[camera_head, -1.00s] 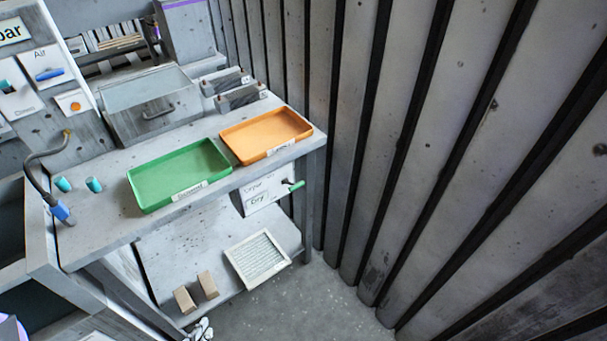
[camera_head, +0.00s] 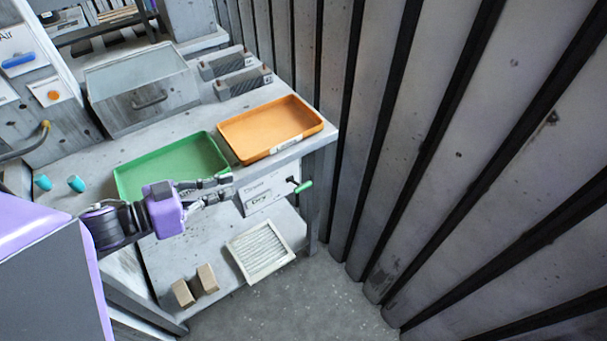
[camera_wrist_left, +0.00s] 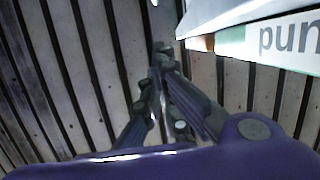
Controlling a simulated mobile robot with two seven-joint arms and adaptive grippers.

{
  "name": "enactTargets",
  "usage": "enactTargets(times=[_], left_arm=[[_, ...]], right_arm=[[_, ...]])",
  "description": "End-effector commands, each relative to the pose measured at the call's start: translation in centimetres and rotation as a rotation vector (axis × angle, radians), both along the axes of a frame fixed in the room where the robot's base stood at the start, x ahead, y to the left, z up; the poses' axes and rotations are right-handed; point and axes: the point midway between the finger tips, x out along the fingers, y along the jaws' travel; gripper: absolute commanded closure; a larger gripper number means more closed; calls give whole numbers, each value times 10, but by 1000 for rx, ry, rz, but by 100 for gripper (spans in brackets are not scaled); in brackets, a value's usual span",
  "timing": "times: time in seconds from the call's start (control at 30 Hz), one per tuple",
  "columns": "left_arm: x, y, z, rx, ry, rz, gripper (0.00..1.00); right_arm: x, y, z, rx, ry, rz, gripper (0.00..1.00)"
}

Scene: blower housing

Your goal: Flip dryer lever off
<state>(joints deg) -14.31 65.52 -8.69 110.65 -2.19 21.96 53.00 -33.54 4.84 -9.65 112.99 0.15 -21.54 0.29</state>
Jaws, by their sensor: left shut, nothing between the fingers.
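The dryer lever (camera_head: 303,186) has a green handle and sticks out to the right from a white dryer box (camera_head: 265,193) under the table edge. The handle points right and slightly up. My left gripper (camera_head: 230,187) is shut and empty, pointing right, in front of the table edge. In the picture its tips lie by the box's left side, apart from the green handle. In the left wrist view its shut fingers (camera_wrist_left: 160,52) point at the slatted wall, and the lever does not show. My right gripper is in neither current view.
A green tray (camera_head: 122,180) and an orange tray (camera_head: 318,128) stand on the table above the box. A white filter frame (camera_head: 258,252) and two tan blocks (camera_head: 207,278) lie on the lower shelf. The slatted wall (camera_head: 400,170) rises at right, with floor (camera_head: 300,290) between.

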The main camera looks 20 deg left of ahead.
Motion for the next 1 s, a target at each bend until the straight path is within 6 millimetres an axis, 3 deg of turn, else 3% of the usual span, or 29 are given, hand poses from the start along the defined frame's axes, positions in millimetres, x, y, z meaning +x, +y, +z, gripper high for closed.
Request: enactTargets(times=[0.27,0.43,1.0], left_arm=[[1,0,0,1,-1,2,100],[12,-9,-3,1,-4,0,100],[103,-83,-31,0,-6,2,100]], right_arm=[[-3,-2,-2,-5,6,5,100],[-4,-1,-2,-3,8,5,100],[-2,4,-1,8,4,-6,100]])
